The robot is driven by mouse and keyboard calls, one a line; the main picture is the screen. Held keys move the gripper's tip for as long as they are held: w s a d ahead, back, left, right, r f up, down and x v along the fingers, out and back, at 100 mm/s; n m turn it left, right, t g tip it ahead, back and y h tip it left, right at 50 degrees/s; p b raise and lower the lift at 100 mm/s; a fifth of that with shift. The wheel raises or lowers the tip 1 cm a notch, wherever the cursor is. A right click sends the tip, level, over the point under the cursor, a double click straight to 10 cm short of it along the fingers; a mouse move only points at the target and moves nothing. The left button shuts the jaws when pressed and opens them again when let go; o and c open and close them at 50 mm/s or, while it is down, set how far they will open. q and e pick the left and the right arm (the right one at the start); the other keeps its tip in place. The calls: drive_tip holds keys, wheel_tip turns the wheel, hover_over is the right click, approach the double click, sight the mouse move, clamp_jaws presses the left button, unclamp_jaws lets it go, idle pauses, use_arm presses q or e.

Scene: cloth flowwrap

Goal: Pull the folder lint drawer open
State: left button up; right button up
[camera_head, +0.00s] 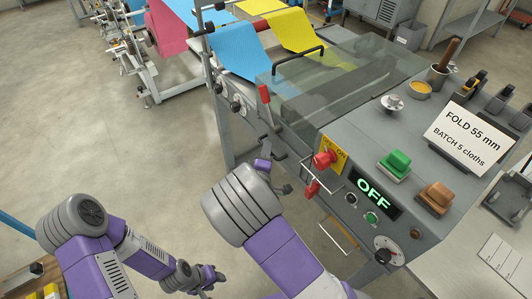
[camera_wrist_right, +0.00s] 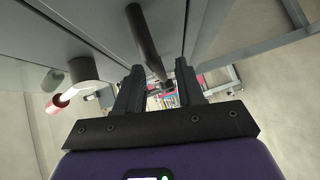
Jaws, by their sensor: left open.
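The grey folding machine (camera_head: 330,110) fills the right half of the head view. A dark bar handle (camera_wrist_right: 146,42) runs along its grey side in the right wrist view and looks like the drawer's handle. My right gripper (camera_wrist_right: 158,85) is open, its two dark fingers apart, with the bar's end in line with the gap; I cannot tell whether it is between them. In the head view my right gripper (camera_head: 284,175) is beside the machine's front, partly hidden by my arm. My left gripper (camera_head: 208,280) is open and empty, low over the floor.
The machine's front carries a red stop button (camera_head: 325,158), a panel reading OFF (camera_head: 373,197) and a wire guard rail (camera_head: 325,172). A sign (camera_head: 470,138) reads FOLD 55 mm. Blue cloth (camera_head: 240,50) and yellow cloth (camera_head: 296,32) feed in behind.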

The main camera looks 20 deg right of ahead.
drive_tip(key=shift+w+d, duration=0.1)
drive_tip(key=shift+w, duration=0.15)
clamp_jaws()
